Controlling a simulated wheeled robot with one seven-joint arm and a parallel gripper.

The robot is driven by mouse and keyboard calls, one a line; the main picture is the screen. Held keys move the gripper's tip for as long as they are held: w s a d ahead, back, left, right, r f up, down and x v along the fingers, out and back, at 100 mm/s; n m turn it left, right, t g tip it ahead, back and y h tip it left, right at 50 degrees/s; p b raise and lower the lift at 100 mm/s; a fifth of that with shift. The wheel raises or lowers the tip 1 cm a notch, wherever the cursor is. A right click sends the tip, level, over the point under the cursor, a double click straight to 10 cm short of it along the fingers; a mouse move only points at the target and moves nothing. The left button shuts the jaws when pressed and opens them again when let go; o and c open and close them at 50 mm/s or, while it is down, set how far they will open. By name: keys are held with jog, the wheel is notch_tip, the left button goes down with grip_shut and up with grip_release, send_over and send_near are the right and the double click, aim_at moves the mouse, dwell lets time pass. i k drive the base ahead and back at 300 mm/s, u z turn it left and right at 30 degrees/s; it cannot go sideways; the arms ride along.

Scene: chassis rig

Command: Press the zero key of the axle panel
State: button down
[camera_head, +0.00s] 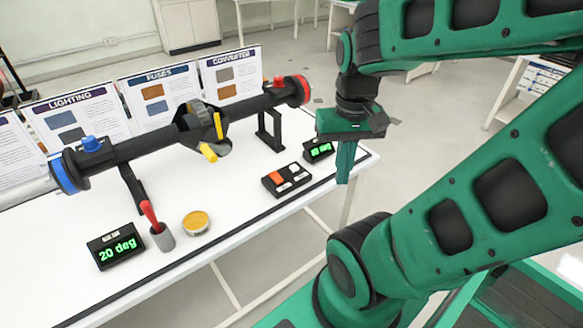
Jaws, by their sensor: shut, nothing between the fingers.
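A black key panel (286,180) lies on the white table at the right front. It carries an orange key (275,177) at its left and several white keys; their labels are too small to read. My gripper (344,178) points down, shut and empty, to the right of the key panel and apart from it in the picture. A small black display (319,150) with green digits stands behind the panel, close to my gripper; its number is hard to read. Another display (116,246) at the left front reads "20 deg".
A long black axle (160,140) with a blue end (70,172) and a red end (296,90) rests on black stands across the table. Posters line the back.

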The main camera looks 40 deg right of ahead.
aim_at(293, 168)
jog(key=z, duration=0.85)
jog(key=k, duration=0.4)
jog(key=z, duration=0.35)
